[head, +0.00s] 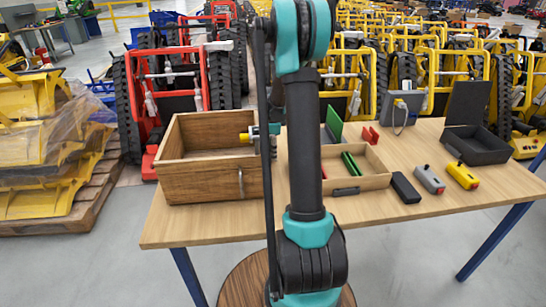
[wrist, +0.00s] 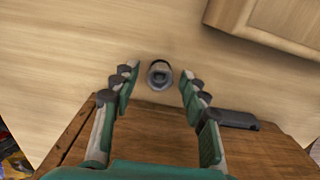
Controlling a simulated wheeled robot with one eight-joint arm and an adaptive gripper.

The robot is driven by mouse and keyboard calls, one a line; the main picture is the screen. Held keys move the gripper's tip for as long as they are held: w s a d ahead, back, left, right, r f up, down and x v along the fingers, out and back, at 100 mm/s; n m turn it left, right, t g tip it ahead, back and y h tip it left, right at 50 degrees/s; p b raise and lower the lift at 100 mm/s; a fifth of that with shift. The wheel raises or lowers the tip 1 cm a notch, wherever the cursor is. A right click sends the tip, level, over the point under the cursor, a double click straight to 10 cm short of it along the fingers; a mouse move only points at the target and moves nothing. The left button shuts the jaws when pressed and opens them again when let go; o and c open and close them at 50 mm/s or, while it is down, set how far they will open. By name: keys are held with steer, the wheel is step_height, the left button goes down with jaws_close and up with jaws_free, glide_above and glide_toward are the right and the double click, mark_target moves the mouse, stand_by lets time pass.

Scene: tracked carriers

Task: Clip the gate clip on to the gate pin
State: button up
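My gripper (wrist: 158,82) is open in the wrist view, its two green and grey fingers spread wide. A small round grey piece (wrist: 159,75) with a dark rim and a hollow middle shows between the fingertips, touching neither. I cannot tell whether it is the gate clip or the gate pin. In the head view my gripper is largely hidden behind my arm, near the right side of the wooden box (head: 205,188). A small yellow part (head: 244,138) shows beside the arm there; I cannot tell what it belongs to. No other clip or pin can be made out.
The table (head: 400,222) also bears a shallow wooden tray (head: 372,182) with green pieces, a black block (head: 405,188), a grey block (head: 430,179), a yellow block (head: 463,176) and an open black box (head: 483,150). The table's front right is clear.

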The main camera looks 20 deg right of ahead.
steer(key=c, duration=0.8)
steer(key=shift+o, duration=0.2)
steer(key=shift+r, duration=0.1)
step_height(320, 180, up, 20)
steer(key=shift+o, duration=1.1)
jaws_close()
